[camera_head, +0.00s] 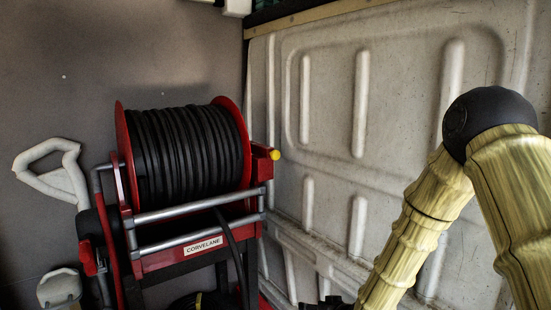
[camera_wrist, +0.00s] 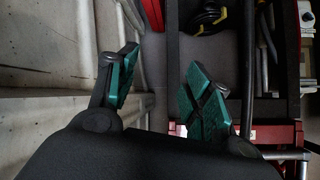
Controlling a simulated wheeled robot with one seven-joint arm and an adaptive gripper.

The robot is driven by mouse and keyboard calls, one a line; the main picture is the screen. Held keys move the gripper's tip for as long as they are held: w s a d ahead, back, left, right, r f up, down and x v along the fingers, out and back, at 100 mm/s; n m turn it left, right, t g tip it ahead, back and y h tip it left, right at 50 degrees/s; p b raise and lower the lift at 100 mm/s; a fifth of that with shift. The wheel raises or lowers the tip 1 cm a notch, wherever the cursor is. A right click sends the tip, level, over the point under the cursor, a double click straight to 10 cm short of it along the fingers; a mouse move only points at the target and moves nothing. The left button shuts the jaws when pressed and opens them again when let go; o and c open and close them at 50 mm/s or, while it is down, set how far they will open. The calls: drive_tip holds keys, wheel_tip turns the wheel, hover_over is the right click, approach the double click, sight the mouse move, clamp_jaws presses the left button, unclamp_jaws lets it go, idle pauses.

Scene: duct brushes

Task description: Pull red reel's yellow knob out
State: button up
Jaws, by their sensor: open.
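The red reel (camera_head: 118,150) stands at the left in the head view, wound with thick black hose (camera_head: 190,150). Its small yellow knob (camera_head: 275,155) sticks out to the right from a red block on the frame's upper right side. I cannot make out the knob in the wrist view. My gripper (camera_wrist: 163,85) shows in the wrist view with its two teal-padded fingers apart and nothing between them. In the head view only dark parts at the bottom edge may belong to it, right of the reel and lower than the knob.
A pale ribbed wall panel (camera_head: 330,110) runs close along the right of the reel. Grey tube rails (camera_head: 195,205) and a "CORVELANE" label (camera_head: 203,245) are on the reel's frame. A white handle (camera_head: 60,170) stands at the left. A hose hangs below the drum.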

drive_tip(key=w+a+r+n+t+y, duration=0.15)
drive_tip(key=w+r, duration=0.35)
drive_tip(key=r, duration=0.5)
drive_tip(key=w+a+r+n+t+y, duration=0.15)
drive_tip(key=w+r, duration=0.35)
drive_tip(key=r, duration=0.5)
drive_tip(key=n+t+y+b, duration=0.1)
drive_tip(key=n+t+y, duration=0.1)
approach(277, 154)
drive_tip(key=p+x, duration=0.1)
drive_tip(key=x, duration=0.9)
drive_tip(key=shift+w+a, duration=0.2)
drive_tip(key=shift+c, duration=0.4)
clamp_jaws()
